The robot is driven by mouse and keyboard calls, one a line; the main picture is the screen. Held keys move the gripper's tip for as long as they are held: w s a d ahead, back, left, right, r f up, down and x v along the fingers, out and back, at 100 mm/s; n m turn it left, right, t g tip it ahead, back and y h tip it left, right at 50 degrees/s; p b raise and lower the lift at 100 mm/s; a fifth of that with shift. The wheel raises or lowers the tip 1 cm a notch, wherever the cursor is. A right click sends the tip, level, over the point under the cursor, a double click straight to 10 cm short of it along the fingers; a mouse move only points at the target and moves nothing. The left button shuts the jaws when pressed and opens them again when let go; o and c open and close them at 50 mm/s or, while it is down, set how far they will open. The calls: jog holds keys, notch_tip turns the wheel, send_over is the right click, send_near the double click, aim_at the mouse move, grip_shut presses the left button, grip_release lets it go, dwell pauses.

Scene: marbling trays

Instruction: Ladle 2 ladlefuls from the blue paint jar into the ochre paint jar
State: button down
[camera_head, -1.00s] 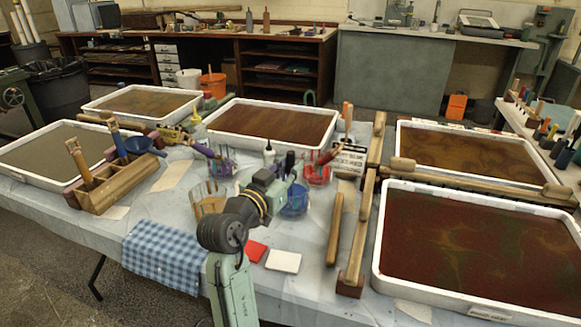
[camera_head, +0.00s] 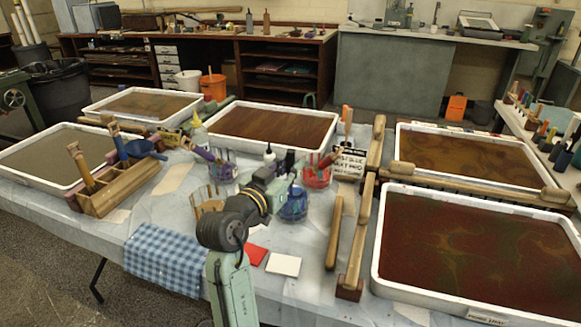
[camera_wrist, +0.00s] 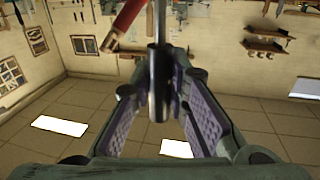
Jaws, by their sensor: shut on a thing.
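The blue paint jar (camera_head: 294,208) stands in the middle of the table in the head view, just below my gripper, which partly covers it. The ochre paint jar (camera_head: 207,203) is to its left, partly hidden behind my forearm. My gripper (camera_head: 286,166) is over the far side of the blue jar. In the wrist view, my gripper's purple-padded fingers (camera_wrist: 160,98) are shut on a dark upright handle (camera_wrist: 158,72), which I take to be the ladle's. The ladle's bowl is hidden, and I cannot tell whether it is in the jar or holds paint.
A red jar (camera_head: 317,178) with a red-handled tool is close right of my gripper. A purple-tooled jar (camera_head: 223,168) stands behind the ochre jar. A white bottle (camera_head: 269,157) and a small sign (camera_head: 348,164) are nearby. Large marbling trays (camera_head: 478,255) surround the jars.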

jog(key=shift+r+p, duration=2.8)
jog(key=shift+r, duration=1.4)
jog(key=s+a+f+n+y, duration=0.1)
jog(key=s+a+n+y, duration=0.2)
jog(key=a+y, duration=0.4)
jog(key=s+a+f+n+t+y, duration=0.1)
jog(key=s+a+n+y, duration=0.2)
jog(key=a, duration=1.1)
jog(key=n+y+p, duration=0.1)
jog(key=n+y, duration=0.2)
jog(key=shift+a+f+t+y, duration=0.3)
jog(key=shift+a+f+y, duration=0.1)
jog(key=shift+w+d+m, duration=0.1)
jog(key=shift+d+m, duration=0.2)
jog(key=shift+m, duration=0.1)
jog(key=shift+w+d+m, duration=0.15)
jog(key=shift+d+m, duration=0.15)
jog(key=shift+w+d+r+m+p, duration=0.15)
jog(key=shift+d+m+p, duration=0.15)
jog(key=shift+m, duration=0.2)
